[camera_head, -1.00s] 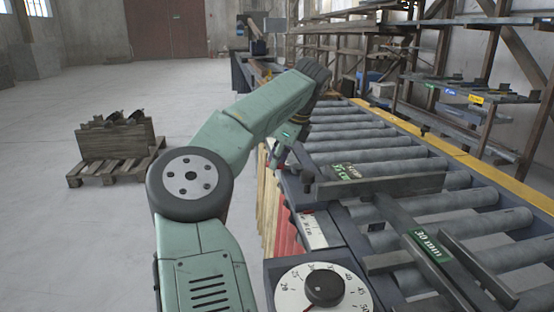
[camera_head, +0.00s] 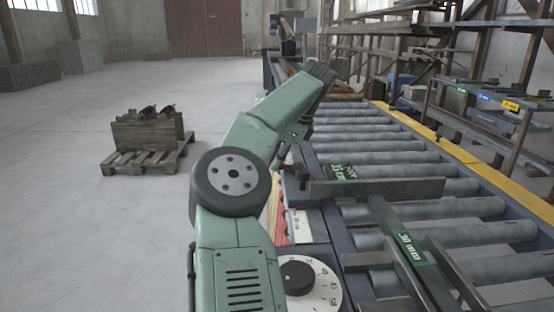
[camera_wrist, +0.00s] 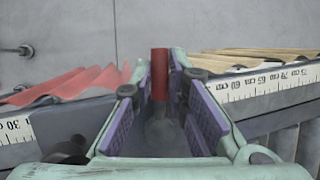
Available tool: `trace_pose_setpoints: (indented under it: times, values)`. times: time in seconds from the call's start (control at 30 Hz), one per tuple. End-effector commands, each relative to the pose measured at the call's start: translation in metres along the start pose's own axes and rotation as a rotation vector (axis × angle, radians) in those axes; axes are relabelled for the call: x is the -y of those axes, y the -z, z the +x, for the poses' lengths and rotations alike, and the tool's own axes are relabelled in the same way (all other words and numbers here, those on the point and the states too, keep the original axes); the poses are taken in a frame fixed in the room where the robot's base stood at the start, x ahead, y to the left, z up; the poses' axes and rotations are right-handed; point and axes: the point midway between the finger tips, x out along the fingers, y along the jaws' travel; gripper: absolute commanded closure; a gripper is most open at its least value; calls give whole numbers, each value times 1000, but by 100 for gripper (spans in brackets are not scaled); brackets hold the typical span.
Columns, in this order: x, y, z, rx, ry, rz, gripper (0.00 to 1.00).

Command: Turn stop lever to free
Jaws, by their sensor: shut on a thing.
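In the wrist view, the stop lever shows as an upright red handle (camera_wrist: 159,75) on a grey stem that runs down between my gripper's pads. My gripper (camera_wrist: 162,95) has purple pads on both sides of the lever and is shut on it. In the head view my arm reaches over the near side of the roller conveyor (camera_head: 415,155), with its wrist bent down at the conveyor's left edge. Which setting the lever stands at cannot be read.
A round dial (camera_head: 298,278) and a white scale (camera_head: 300,227) lie by my arm. A stop bar (camera_head: 375,188) and a 30 mm arm (camera_head: 408,247) cross the rollers. Scale strips (camera_wrist: 270,83) flank my gripper. A pallet (camera_head: 148,158) stands left on otherwise open floor.

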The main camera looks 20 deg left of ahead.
Motion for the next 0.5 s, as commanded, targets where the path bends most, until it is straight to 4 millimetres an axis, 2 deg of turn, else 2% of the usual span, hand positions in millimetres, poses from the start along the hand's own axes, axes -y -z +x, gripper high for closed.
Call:
trace_pose_setpoints:
  times: [0.5]
  values:
    - [-4, 1, -1, 27, -49, -120, 100]
